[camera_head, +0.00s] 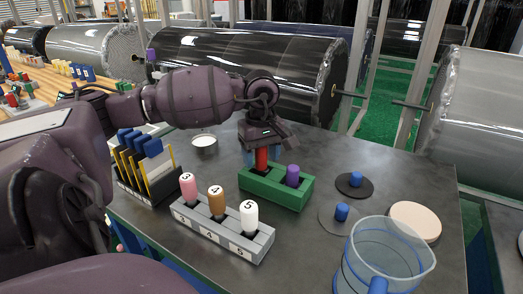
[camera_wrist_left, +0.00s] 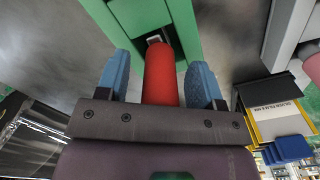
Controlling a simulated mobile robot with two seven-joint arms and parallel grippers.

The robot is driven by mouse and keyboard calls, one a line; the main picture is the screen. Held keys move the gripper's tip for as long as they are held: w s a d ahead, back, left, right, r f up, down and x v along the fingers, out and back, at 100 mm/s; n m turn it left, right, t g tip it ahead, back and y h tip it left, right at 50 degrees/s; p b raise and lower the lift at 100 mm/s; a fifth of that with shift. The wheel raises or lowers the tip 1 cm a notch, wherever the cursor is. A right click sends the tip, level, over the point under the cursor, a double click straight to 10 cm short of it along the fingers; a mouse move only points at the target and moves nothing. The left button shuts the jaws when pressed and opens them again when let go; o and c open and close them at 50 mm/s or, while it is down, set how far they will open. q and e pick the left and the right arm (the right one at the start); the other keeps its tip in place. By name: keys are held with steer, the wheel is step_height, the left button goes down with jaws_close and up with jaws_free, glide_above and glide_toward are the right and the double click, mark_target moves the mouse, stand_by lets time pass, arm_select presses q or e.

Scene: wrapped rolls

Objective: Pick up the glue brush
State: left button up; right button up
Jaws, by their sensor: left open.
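A red handle (camera_head: 262,158), which looks like the glue brush, stands upright in the green block (camera_head: 282,196) on the dark table. Its lower end is hidden in the slot. My left gripper (camera_head: 261,163) is above the block, pointing down, with its blue fingers on either side of the red handle. In the left wrist view the handle (camera_wrist_left: 162,78) lies between the open fingers (camera_wrist_left: 160,80), with a gap on each side. A purple handle (camera_head: 293,175) stands in the same block. My right gripper is not in view.
A grey block (camera_head: 235,240) with pink, brown and white numbered pegs stands in front. A rack of blue-topped boards (camera_head: 140,165) is at left. A clear pitcher (camera_head: 385,262), blue-knobbed discs (camera_head: 340,215) and a pale round disc (camera_head: 415,222) are at right. A small dish (camera_head: 204,141) sits behind.

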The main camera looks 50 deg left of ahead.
arm_select(q)
steer(key=c, duration=1)
steer(key=shift+r, duration=0.55)
step_height(320, 180, up, 10)
steer(key=shift+f+p, duration=0.25)
steer(key=shift+p, duration=0.15)
step_height(320, 180, up, 10)
steer(key=shift+f, duration=0.25)
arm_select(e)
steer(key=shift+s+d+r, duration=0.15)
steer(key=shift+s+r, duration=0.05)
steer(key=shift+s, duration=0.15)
